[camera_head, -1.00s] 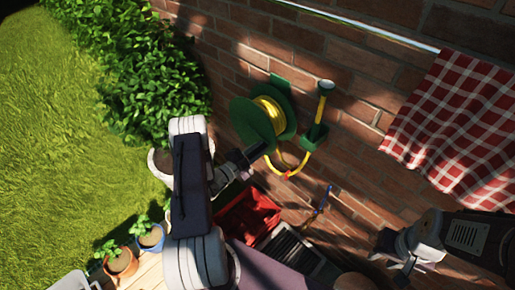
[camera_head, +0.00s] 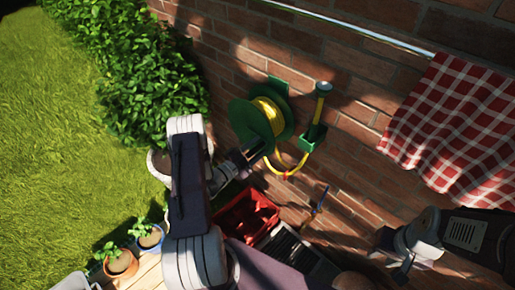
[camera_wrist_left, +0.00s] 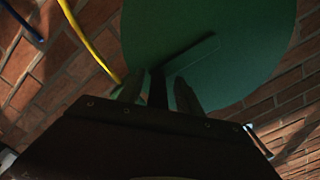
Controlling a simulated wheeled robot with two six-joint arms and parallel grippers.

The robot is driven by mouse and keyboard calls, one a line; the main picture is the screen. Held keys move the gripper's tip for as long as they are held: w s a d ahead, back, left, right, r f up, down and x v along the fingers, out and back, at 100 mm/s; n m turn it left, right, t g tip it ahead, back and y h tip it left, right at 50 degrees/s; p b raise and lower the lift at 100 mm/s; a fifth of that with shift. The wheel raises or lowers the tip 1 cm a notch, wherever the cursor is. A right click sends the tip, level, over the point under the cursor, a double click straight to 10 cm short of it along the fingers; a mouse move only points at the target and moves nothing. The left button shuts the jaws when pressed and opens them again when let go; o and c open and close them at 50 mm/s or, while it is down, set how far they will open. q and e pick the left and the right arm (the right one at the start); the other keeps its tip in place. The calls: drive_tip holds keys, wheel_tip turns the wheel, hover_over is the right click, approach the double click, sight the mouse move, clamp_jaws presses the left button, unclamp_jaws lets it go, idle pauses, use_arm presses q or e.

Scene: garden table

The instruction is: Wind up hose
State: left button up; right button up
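The green hose reel (camera_head: 243,118) hangs on the brick wall, with yellow hose (camera_head: 268,112) wound on its drum. A short loop of hose hangs beneath and leads to the green holder (camera_head: 312,138), where the yellow nozzle (camera_head: 320,106) stands upright. My left gripper (camera_head: 262,150) is at the reel's near lower side. In the left wrist view its fingers (camera_wrist_left: 158,92) close in on both sides of a dark crank handle, in front of the round green reel face (camera_wrist_left: 235,45). My right gripper (camera_head: 392,256) is away at lower right, empty; its finger gap is unclear.
A red crate (camera_head: 240,218) and a dark slatted crate (camera_head: 290,250) stand beneath the reel. Potted plants (camera_head: 120,263) are at lower left. A checked red cloth (camera_head: 455,125) hangs from a metal rail (camera_head: 375,35). A bush and lawn lie left.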

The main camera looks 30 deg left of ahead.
use_arm(q)
drive_tip(key=shift+s, duration=0.1)
drive_tip(key=shift+s+a+f, duration=0.15)
drive_tip(key=shift+s, duration=0.15)
drive_tip(key=b+v, duration=0.2)
drive_tip(key=v, duration=0.6)
drive_tip(key=shift+s, duration=0.1)
